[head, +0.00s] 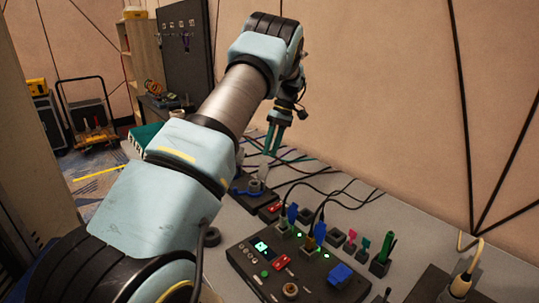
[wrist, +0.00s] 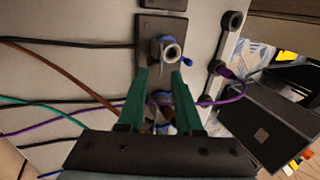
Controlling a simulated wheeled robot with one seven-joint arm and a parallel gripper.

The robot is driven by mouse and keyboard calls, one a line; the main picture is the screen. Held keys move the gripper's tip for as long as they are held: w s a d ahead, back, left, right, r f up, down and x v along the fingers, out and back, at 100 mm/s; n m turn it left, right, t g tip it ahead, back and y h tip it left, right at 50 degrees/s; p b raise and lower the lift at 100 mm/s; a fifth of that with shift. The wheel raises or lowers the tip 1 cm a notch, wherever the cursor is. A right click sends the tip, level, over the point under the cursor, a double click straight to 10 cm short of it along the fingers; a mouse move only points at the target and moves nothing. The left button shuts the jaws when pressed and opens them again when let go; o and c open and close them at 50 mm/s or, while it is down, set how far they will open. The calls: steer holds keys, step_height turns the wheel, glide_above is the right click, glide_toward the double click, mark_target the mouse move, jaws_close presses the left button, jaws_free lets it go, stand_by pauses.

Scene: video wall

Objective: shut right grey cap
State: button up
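My gripper (head: 272,140) has two green fingers pointing down above the back of the table. In the wrist view the fingers (wrist: 160,80) are apart, with no contact on anything visible. A round grey cap-like part (wrist: 172,51) with a blue collar and lever sits on a dark block just beyond the fingertips. A second grey and blue part (wrist: 160,112) shows between the fingers, partly hidden by them and the gripper body. I cannot tell whether either cap is open.
A black control panel (head: 287,262) with lit buttons stands at the front of the grey table (head: 237,222). Several coloured plugs, including a green one (head: 383,250), stand behind it. Cables (head: 335,190) cross the table's back near the wall. A trolley (head: 88,118) stands far left.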

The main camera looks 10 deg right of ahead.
mark_target(266, 170)
steer(key=shift+x, duration=1.55)
steer(key=shift+a, duration=0.1)
steer(key=shift+r, duration=0.1)
jaws_close()
